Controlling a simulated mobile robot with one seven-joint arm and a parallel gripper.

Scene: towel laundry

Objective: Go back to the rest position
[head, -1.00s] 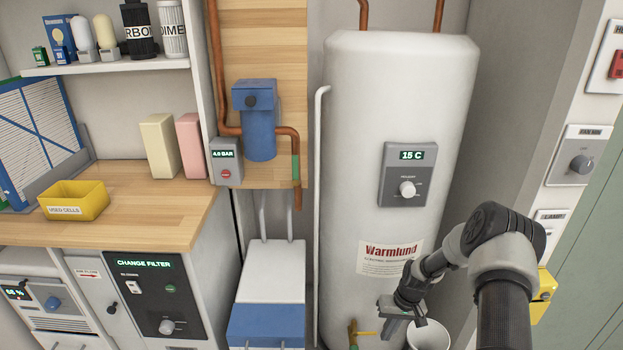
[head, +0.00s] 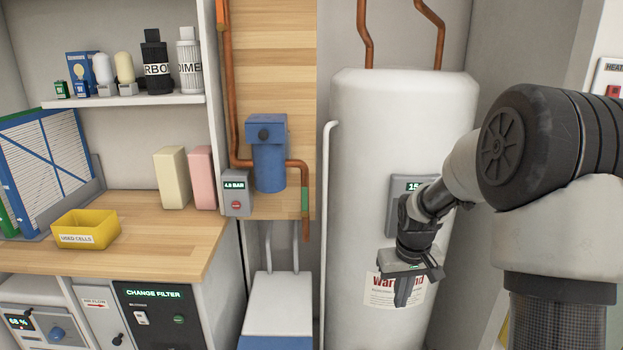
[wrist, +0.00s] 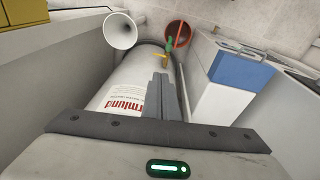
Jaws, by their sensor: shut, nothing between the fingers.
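My gripper (head: 405,292) is shut and empty, pointing down in front of the white water heater (head: 350,200) in the head view. My arm comes in from the right and partly covers the heater's grey control panel (head: 402,192) and its red-lettered label (head: 380,291). In the wrist view the closed fingers (wrist: 162,97) stand over the heater (wrist: 115,95), seen from above. Nothing is held.
A wooden counter (head: 150,240) with a yellow bin (head: 85,232) lies at left, below a shelf (head: 130,101). A blue filter housing (head: 268,160) and copper pipes are on the wall. The wrist view shows a white bucket (wrist: 121,31) and a blue-and-white box (wrist: 242,70) below.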

